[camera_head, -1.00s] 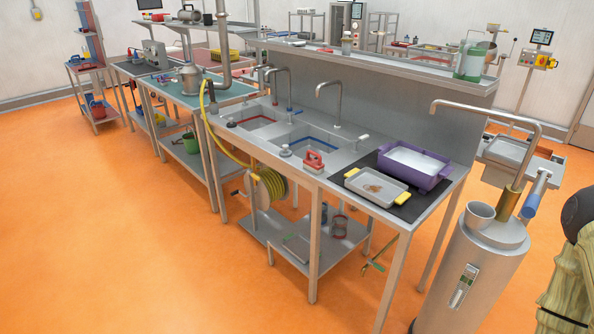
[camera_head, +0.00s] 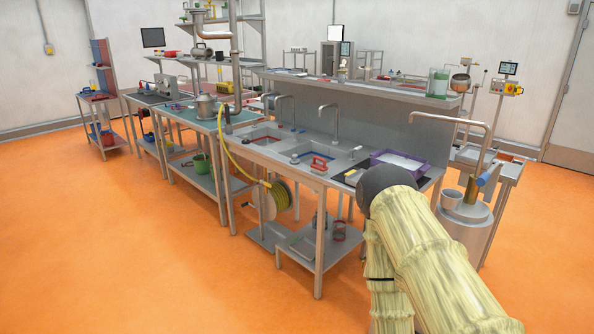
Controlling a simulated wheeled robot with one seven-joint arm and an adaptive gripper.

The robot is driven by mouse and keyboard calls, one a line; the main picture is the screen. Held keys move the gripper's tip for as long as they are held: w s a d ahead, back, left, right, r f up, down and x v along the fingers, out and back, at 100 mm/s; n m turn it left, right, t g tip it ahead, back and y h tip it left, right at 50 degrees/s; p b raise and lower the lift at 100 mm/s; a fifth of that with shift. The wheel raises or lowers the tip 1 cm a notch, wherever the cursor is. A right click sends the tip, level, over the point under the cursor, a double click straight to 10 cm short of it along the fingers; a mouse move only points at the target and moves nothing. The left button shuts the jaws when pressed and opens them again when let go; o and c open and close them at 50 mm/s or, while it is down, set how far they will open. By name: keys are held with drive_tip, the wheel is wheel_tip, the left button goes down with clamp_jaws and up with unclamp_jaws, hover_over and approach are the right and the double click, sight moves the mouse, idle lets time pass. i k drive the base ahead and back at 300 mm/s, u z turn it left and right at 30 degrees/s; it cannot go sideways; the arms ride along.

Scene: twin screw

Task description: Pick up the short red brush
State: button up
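A short red brush-like item with a raised handle (camera_head: 319,165) sits on the front edge of the steel sink counter (camera_head: 285,167), just in front of the right basin. It is small in the picture, so its bristles cannot be made out. My arm, in a pale yellow sleeve with a dark rounded joint, fills the lower right and stands in front of the counter's right end. My gripper is not in view.
A purple tub (camera_head: 387,162) stands on the counter's right end, partly behind my arm. A yellow hose reel (camera_head: 281,194) hangs under the counter. A steel cylinder (camera_head: 468,228) stands at right. The orange floor (camera_head: 180,265) in front is clear.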

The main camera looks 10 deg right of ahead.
sight(318, 169)
drive_tip(key=u, duration=0.65)
drive_tip(key=i, duration=2.25)
drive_tip(key=z, duration=0.7)
